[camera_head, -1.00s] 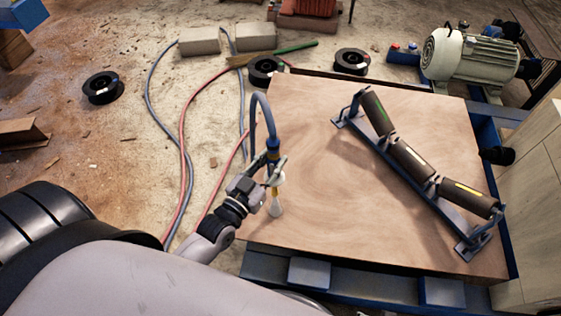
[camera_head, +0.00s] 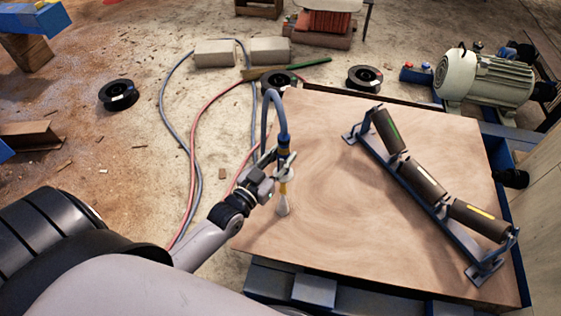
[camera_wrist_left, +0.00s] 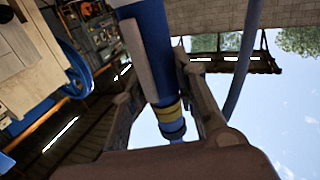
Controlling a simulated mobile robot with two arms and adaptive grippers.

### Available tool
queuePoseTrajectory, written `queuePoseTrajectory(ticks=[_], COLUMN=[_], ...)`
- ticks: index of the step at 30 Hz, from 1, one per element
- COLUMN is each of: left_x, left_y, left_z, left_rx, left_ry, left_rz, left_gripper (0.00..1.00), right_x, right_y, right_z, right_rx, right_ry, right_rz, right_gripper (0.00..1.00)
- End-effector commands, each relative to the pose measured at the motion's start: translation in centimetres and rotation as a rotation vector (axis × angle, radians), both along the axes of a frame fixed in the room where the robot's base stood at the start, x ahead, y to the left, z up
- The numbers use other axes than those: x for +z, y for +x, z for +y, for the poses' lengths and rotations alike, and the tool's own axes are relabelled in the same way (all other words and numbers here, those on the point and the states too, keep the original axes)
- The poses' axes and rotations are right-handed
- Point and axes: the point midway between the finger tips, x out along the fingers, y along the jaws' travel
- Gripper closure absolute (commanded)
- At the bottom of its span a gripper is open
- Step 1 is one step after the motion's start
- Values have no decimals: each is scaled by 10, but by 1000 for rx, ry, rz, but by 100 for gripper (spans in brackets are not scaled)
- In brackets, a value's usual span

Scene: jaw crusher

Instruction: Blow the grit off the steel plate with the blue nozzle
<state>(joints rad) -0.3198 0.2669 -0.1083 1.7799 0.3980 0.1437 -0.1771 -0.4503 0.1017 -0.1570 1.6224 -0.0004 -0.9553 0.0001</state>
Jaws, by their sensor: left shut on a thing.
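My left gripper (camera_head: 276,167) is shut on the blue nozzle (camera_head: 284,142), which hangs upright over the left part of the wooden tabletop (camera_head: 330,225). A grey-blue hose (camera_head: 275,100) arches up from its top. The left wrist view shows the blue nozzle body (camera_wrist_left: 152,45) with a yellow band between the fingers. I can make out neither a steel plate nor grit. My right gripper is not in view.
A roller frame (camera_head: 432,195) with three dark rollers takes up the right of the tabletop. Red and grey hoses (camera_head: 191,135) lie on the floor to the left. Black spools (camera_head: 118,95), pale blocks (camera_head: 215,53) and a cream motor (camera_head: 483,78) stand around. The tabletop's middle is clear.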

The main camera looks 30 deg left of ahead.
Motion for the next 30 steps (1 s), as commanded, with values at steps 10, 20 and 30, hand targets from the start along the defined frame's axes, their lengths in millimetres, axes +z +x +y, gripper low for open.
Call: queuePoseTrajectory(ticks=[10,20,30], left_x=[0,1,1], left_y=[25,40,43], left_z=[6,10,11], left_rx=[0,0,0], left_ry=[2,2,1], left_rz=[-2,-3,-2], left_gripper=[100,100,100], right_x=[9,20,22], right_y=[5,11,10], right_z=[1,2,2], right_rx=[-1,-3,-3], right_ry=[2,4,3], right_rz=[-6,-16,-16], right_gripper=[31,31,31])
